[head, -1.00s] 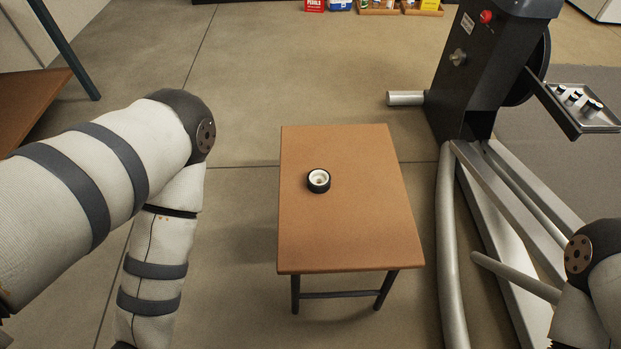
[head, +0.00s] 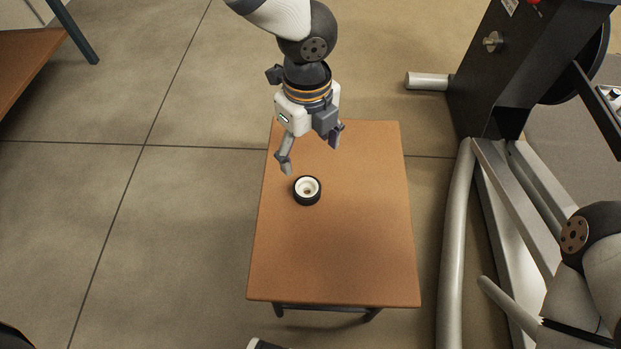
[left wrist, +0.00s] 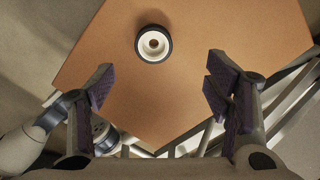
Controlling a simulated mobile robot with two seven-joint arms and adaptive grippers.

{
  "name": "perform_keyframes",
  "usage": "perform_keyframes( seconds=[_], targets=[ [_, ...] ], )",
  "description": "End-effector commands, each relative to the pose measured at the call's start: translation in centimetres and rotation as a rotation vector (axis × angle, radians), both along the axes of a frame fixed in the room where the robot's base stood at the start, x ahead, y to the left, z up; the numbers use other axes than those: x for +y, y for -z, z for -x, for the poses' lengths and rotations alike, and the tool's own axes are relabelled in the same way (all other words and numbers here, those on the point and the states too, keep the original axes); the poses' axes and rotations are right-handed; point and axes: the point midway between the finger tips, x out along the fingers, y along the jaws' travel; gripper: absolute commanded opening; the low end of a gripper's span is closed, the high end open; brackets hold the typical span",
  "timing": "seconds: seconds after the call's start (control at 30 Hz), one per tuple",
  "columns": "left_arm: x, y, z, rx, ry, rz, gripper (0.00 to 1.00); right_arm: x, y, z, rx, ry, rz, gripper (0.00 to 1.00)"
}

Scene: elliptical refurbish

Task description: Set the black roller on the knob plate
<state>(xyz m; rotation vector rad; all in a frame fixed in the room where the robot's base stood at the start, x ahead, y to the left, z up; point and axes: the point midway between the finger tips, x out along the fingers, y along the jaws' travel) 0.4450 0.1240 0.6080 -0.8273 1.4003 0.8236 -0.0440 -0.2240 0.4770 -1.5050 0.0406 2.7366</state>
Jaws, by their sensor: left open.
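The black roller (head: 307,190), a black ring with a white hub, lies flat on the brown table (head: 335,265). My left gripper (head: 311,152) is open and empty just beyond it in the head view, fingers pointing down towards the table. In the left wrist view the roller (left wrist: 153,43) is ahead of the open fingers (left wrist: 158,88), apart from both. At the right edge of the head view, a dark tray (head: 598,104) is cut off; I cannot tell whether it is the knob plate. My right gripper is out of view.
A black machine housing with a metal knob (head: 493,41) stands at the right. Its pale tubes and silver rails (head: 500,200) run along the right of the table. Apart from the roller, the tabletop is clear. Open floor lies to the left.

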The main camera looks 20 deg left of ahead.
Motion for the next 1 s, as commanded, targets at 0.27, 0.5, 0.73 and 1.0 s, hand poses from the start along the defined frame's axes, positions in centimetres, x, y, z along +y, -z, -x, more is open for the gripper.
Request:
perform_keyframes(
  seconds=[0.27,0.5,0.73,1.0],
  targets=[
    [0.0,5.5,0.3,0.008,-0.004,0.000,0.72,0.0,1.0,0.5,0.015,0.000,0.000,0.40],
    [0.0,9.9,0.9,0.010,-0.004,0.001,0.72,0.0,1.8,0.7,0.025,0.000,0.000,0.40],
    [0.0,10.7,0.8,0.006,-0.006,0.001,0.72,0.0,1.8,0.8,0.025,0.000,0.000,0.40],
    [0.0,10.7,0.8,0.007,-0.006,0.002,0.29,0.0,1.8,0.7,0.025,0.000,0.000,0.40]
  ],
)
